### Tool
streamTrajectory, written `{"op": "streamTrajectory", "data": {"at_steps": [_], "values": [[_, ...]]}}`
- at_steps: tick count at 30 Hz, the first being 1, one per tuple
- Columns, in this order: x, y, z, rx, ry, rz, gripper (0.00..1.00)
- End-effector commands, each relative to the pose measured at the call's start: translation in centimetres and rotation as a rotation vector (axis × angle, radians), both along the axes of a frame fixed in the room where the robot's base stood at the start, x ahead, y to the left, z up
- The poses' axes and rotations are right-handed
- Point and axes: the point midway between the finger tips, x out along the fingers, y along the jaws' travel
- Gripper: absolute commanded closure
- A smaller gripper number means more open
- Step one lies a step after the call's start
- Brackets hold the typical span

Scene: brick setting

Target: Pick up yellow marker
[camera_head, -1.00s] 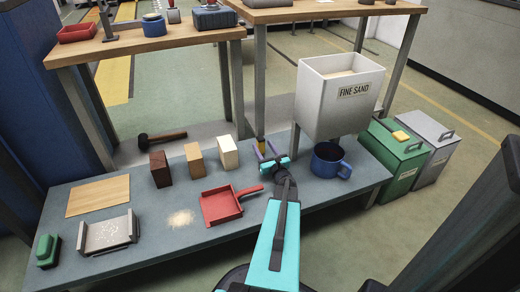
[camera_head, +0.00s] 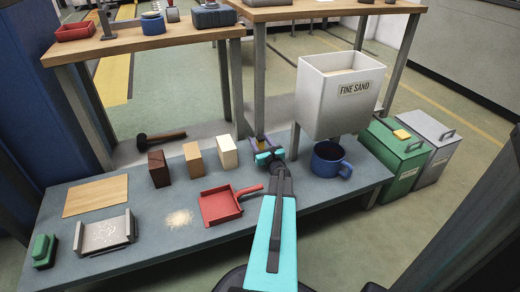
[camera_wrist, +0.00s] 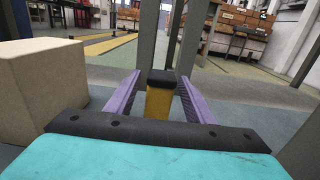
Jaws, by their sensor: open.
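The yellow marker (camera_wrist: 159,103) stands upright between the two purple fingers of my gripper (camera_wrist: 160,82) in the wrist view. It has a yellow body and a black top. The fingers are open, with a gap visible on each side of the marker; its lower part is hidden behind my gripper body. In the head view, my gripper (camera_head: 264,145) is low over the back edge of the blue-grey bench, and the marker is mostly hidden there.
A pale block (camera_head: 228,152) stands left of my gripper; it shows large in the wrist view (camera_wrist: 42,88). A blue mug (camera_head: 328,160) stands to the right, below the white fine sand bin (camera_head: 325,103). A red dustpan (camera_head: 218,206) lies in front. A table post rises behind.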

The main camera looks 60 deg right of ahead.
Motion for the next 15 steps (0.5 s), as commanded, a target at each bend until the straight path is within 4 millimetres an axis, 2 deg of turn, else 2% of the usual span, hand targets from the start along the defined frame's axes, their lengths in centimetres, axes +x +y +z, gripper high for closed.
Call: {"op": "streamTrajectory", "data": {"at_steps": [6, 15], "values": [[1.9, -1.3, -0.1, 0.000, 0.000, 0.001, 0.52], [2.3, -1.5, 0.0, 0.000, 0.000, 0.003, 0.52]]}}
